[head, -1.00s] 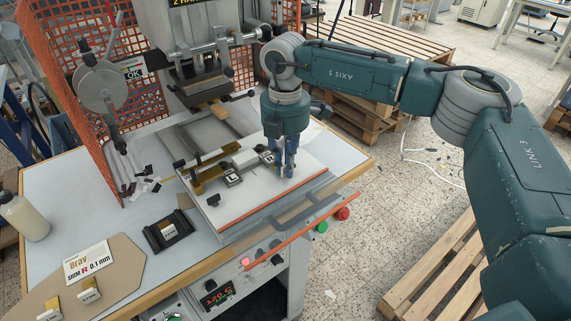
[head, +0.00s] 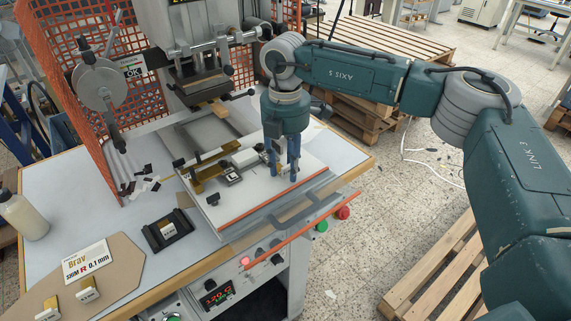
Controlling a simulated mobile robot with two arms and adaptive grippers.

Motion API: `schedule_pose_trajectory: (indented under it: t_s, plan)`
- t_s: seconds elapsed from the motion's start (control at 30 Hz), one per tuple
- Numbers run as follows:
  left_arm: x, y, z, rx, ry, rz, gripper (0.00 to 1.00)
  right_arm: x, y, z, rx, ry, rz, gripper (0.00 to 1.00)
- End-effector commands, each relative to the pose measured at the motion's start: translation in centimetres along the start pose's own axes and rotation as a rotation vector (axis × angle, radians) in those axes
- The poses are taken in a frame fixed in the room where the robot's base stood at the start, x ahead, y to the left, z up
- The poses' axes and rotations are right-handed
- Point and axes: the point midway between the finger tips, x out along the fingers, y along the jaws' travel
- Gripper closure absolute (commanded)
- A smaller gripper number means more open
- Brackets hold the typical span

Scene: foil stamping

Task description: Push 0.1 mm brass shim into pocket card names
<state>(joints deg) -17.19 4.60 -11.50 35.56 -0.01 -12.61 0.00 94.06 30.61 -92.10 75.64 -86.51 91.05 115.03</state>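A white card (head: 86,262) reads "Brav", "SHIM R 0.1 mm". It lies on a tan board at the lower left. Two brass-coloured pieces with white labels (head: 88,290) (head: 52,308) lie on that board. The white plate (head: 255,197) of the press carries a jig with a brass-coloured bar (head: 203,179) and small dark-framed blocks (head: 232,177) that look like pockets. I cannot tell whether a shim lies in either. My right gripper (head: 283,174) points down over the plate, right of these blocks. Its blue fingers are apart, with nothing visible between them. My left gripper is out of view.
A black tray (head: 155,239) with a labelled piece stands left of the plate. The press head (head: 203,80) is behind the jig, with an orange mesh guard (head: 65,60) at left. A white bottle (head: 22,215) stands at the far left. An orange bar (head: 300,233) runs along the front.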

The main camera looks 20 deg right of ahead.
Motion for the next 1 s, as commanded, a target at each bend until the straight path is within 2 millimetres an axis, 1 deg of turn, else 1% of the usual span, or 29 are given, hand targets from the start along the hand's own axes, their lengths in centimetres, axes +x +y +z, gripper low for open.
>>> schedule_pose_trajectory:
  t_s: [0.13,0.23,0.37,0.5,0.6,0.7,0.83,1.0]
  plan:
    - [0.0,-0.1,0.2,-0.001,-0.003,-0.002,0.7,-0.4,0.0,0.0,0.0,0.0,0.001,0.67]
    - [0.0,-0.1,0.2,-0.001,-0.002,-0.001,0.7,-1.5,0.1,0.0,0.0,0.0,0.002,0.67]
    - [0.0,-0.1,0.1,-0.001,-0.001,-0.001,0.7,-4.1,0.1,0.0,0.0,0.0,0.004,0.67]
    - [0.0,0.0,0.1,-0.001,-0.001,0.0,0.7,-7.2,0.1,-0.1,0.0,0.0,0.004,0.67]
    - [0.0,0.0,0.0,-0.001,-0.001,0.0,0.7,-9.1,0.1,0.0,0.001,0.0,0.003,0.67]
    - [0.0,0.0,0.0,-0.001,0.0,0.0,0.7,-10.5,0.1,0.0,0.001,0.0,0.002,0.67]
    - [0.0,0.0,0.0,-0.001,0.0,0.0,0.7,-11.7,0.0,0.0,-0.001,0.0,0.0,0.67]
    - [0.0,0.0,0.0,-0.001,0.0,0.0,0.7,-12.0,0.0,0.0,-0.001,0.001,-0.001,0.67]
